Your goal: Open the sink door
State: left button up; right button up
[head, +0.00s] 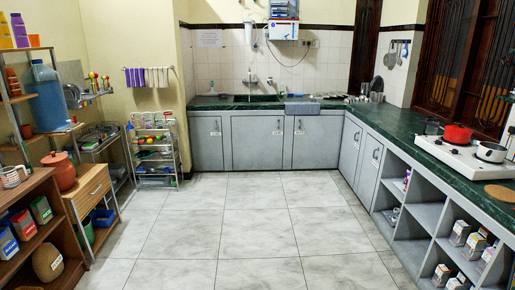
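Grey cabinet doors stand across the far wall under the dark green counter (340,112). They are a left door (205,150), a wide middle door (255,148) and a right door (318,148), all of which look shut. Each has a small handle and a white label too small to read. The sink (255,98) is set in the counter above the middle door, with a tap (251,80) behind it. I cannot tell from the labels which is the sink door. Neither of my grippers is in view.
The tiled floor (240,215) is clear up to the far cabinets. A wire rack (155,150) stands left of them, with a wooden cabinet (90,200) and shelves nearer. On the right, a counter runs over open shelves (425,218) and carries a stove (460,155).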

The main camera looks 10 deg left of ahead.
aim_at(258, 141)
jog(key=i, duration=6.05)
jog(key=l, duration=0.1)
